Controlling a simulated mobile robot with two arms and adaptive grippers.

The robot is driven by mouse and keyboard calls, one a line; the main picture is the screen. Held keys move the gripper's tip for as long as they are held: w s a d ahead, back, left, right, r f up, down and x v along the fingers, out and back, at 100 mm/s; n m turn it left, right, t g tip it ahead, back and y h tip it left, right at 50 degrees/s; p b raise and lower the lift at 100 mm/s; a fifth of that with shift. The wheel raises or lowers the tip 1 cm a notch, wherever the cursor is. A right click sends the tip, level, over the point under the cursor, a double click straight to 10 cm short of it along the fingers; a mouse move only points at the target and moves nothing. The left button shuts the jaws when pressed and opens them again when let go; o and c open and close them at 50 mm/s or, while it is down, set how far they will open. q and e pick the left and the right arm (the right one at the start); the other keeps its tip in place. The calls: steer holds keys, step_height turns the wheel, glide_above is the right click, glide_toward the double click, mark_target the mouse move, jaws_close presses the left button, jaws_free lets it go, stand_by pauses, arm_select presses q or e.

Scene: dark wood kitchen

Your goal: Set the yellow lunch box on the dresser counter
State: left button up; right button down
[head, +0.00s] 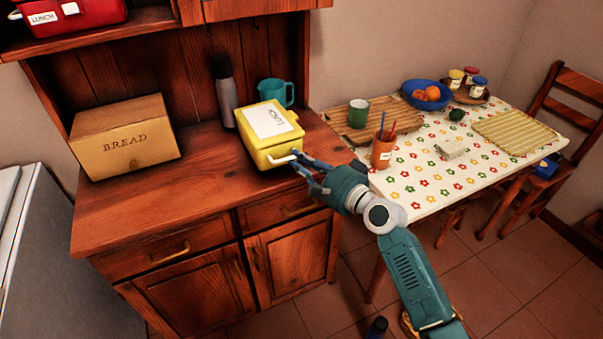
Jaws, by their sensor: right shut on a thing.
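The yellow lunch box (270,146) has a white label and a light handle on its front side. It is at the right end of the dresser counter (195,195), upright, and appears to rest on the wood. My right gripper (300,163) reaches in from the lower right and is shut on the lunch box's handle. The fingers partly hide the handle. My left gripper is not in view.
A bread box (124,138), a dark bottle (225,90) and a teal pitcher (276,93) stand on the counter. A red lunch box (75,14) is on the shelf above. A table (405,187) with cups and a blue bowl (425,97) is at right. The counter's front left is clear.

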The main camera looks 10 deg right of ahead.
step_height(320, 180, down, 4)
steer(key=shift+r+b, duration=0.25)
steer(key=shift+b, duration=0.2)
steer(key=c, duration=1.8)
jaws_free()
steer(key=shift+o, duration=0.2)
steer(key=v, duration=1.2)
steer(key=shift+b, duration=0.3)
